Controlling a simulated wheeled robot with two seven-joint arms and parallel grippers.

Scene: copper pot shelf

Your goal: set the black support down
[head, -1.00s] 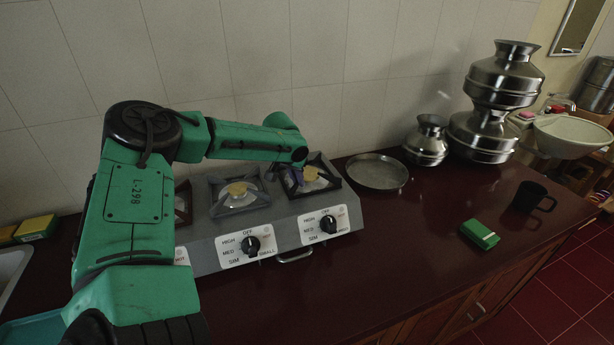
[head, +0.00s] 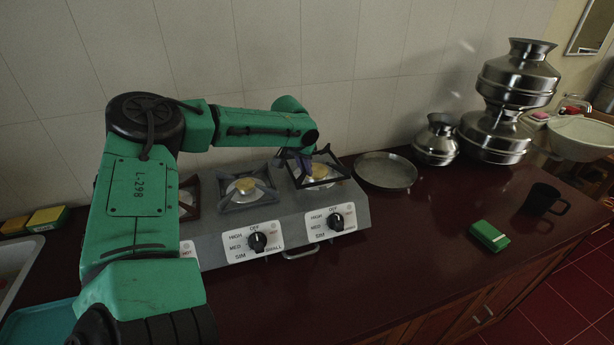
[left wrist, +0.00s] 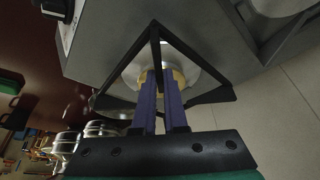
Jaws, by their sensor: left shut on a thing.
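The black support (head: 328,182) is a dark angular frame over the right-hand burner of the stove (head: 290,225). It looks slightly raised above the stove top. The left wrist view shows its bars (left wrist: 196,60) forming a triangle around the brass burner cap (left wrist: 180,76). My left gripper (left wrist: 160,75), with blue-purple fingers, is shut on the support; the exact contact is hard to make out. In the head view this gripper (head: 306,164) is mostly hidden behind my green wrist. My right gripper is not in view.
The middle burner carries another dark support (head: 248,200). A round metal plate (head: 386,171) lies right of the stove, with steel pots (head: 436,142) behind it. A green box (head: 489,236) and black mug (head: 542,199) stand further right. The front counter is clear.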

